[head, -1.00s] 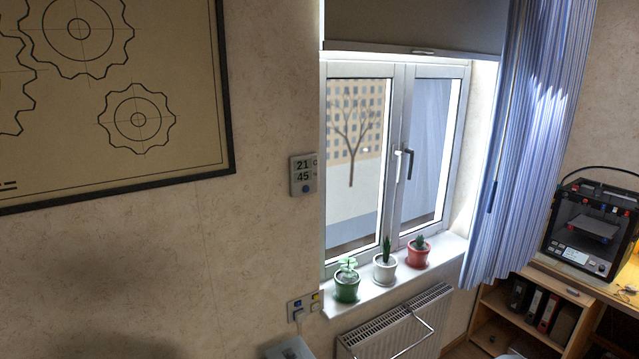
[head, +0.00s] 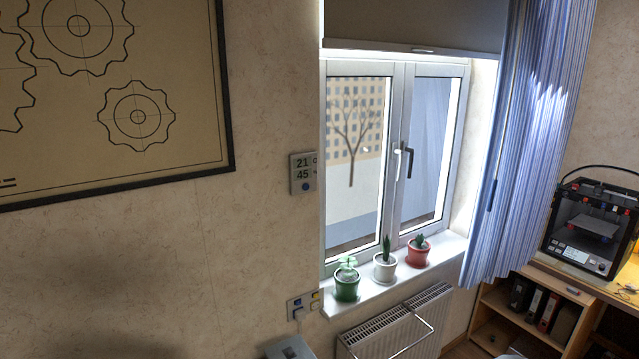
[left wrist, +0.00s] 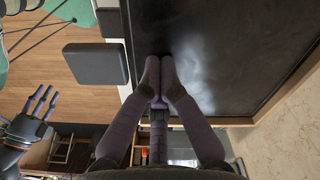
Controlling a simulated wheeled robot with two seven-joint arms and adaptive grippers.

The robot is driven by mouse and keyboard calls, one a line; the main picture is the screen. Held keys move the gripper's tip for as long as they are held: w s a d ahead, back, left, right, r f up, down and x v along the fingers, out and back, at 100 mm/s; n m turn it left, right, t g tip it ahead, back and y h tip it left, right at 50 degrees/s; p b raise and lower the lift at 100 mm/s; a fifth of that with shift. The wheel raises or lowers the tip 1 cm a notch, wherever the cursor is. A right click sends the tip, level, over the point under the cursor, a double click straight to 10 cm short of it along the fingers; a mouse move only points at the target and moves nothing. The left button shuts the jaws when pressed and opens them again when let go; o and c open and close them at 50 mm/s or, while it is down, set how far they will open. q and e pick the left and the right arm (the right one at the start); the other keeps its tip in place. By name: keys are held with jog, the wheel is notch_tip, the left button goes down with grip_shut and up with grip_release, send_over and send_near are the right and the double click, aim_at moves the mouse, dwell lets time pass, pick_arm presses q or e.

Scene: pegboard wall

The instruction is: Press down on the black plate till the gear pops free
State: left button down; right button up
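In the left wrist view a wide, glossy black surface with a pale edge (left wrist: 225,60) fills the upper right; I cannot tell whether it is the black plate. My left gripper (left wrist: 161,72) has its fingertips together over the near left part of this surface, with nothing visible between them. Contact with the surface cannot be made out. A dark hand with bluish prongs (left wrist: 42,102), seemingly my right gripper, shows at the left, apart from the surface; its opening is unclear. No loose gear is seen. The head view shows neither gripper.
A dark grey padded block (left wrist: 96,64) stands over the wooden floor (left wrist: 35,72). In the head view are a framed gear drawing (head: 190,110), a window with potted plants (head: 384,268), a radiator (head: 395,325), a striped curtain (head: 525,140) and a 3D printer (head: 592,228).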

pick_arm(q)
jog(key=shift+s, duration=0.1)
jog(key=shift+r+p, duration=2.6)
jog(key=shift+r, duration=0.9)
jog(key=shift+f, duration=0.1)
